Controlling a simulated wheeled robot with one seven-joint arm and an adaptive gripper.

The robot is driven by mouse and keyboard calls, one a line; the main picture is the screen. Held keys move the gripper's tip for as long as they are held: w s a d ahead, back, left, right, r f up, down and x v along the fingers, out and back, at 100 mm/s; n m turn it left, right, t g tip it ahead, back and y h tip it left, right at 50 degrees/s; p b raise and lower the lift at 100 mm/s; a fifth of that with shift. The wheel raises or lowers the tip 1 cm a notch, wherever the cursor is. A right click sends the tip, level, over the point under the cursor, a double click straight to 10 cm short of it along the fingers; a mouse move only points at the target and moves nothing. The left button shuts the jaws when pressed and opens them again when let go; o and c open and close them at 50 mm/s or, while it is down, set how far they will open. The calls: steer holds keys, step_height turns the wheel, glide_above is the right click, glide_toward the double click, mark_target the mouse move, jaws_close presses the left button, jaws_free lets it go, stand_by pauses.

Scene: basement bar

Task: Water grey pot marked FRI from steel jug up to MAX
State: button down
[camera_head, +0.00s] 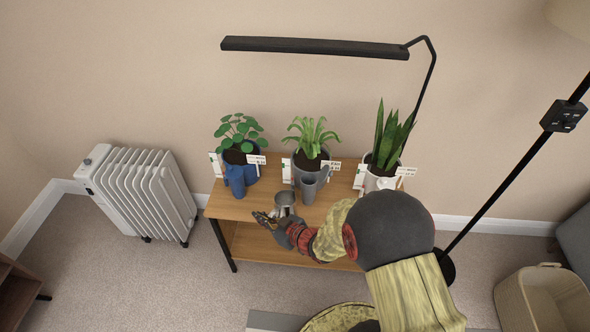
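The grey pot (302,169) stands in the middle of the wooden table (254,205) and holds a bright green leafy plant (312,136). A small white label (334,165) at its right side seems to read FRI, but the print is very small. A grey upright part (310,189) stands at its front. The steel jug (285,201) stands upright in front of the grey pot, near the table's front edge. My gripper (266,219) is low, just left of and in front of the jug. I cannot tell whether its fingers touch the jug. No MAX mark is readable.
A blue pot (236,176) stands left and a whitish pot (378,181) right, both planted and labelled. A black lamp bar (314,47) hangs above the plants. A white radiator (146,190) stands left, a black floor stand (510,168) right, a beige basket (541,299) lower right.

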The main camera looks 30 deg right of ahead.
steer(key=shift+w+a, duration=0.25)
steer(key=shift+d+r, duration=0.1)
steer(key=shift+r, duration=0.05)
steer(key=w+d+r+m+y+p, duration=0.1)
steer(key=d+r+m+y+p, duration=0.1)
steer(key=r, duration=0.4)
steer(key=w+d+r+m+g+y+p, duration=0.1)
steer(key=d+r+m+y+p, duration=0.2)
steer(key=d+r+m+p, duration=0.1)
step_height(320, 180, up, 2)
steer(key=shift+w+d+r+m+p, duration=0.15)
steer(key=shift+w+d+m+p, duration=0.3)
steer(key=shift+m, duration=0.45)
steer(key=shift+d+r+m+y+p, duration=0.45)
steer(key=shift+r+m+p, duration=0.2)
steer(key=shift+p, duration=0.85)
steer(key=shift+w+d+r+m+t+y+p, duration=0.2)
steer(key=shift+d+r+m+p, duration=0.15)
steer(key=shift+p, duration=0.35)
steer(key=shift+w+d+r+m+t+y+p, duration=0.1)
steer(key=shift+d+r+m+y+p, duration=0.2)
steer(key=shift+p, duration=0.4)
stand_by(1.4)
steer(key=shift+w+d+r+m, duration=0.25)
steer(key=shift+d+r+m, duration=0.1)
steer(key=shift+d, duration=0.1)
stand_by(0.8)
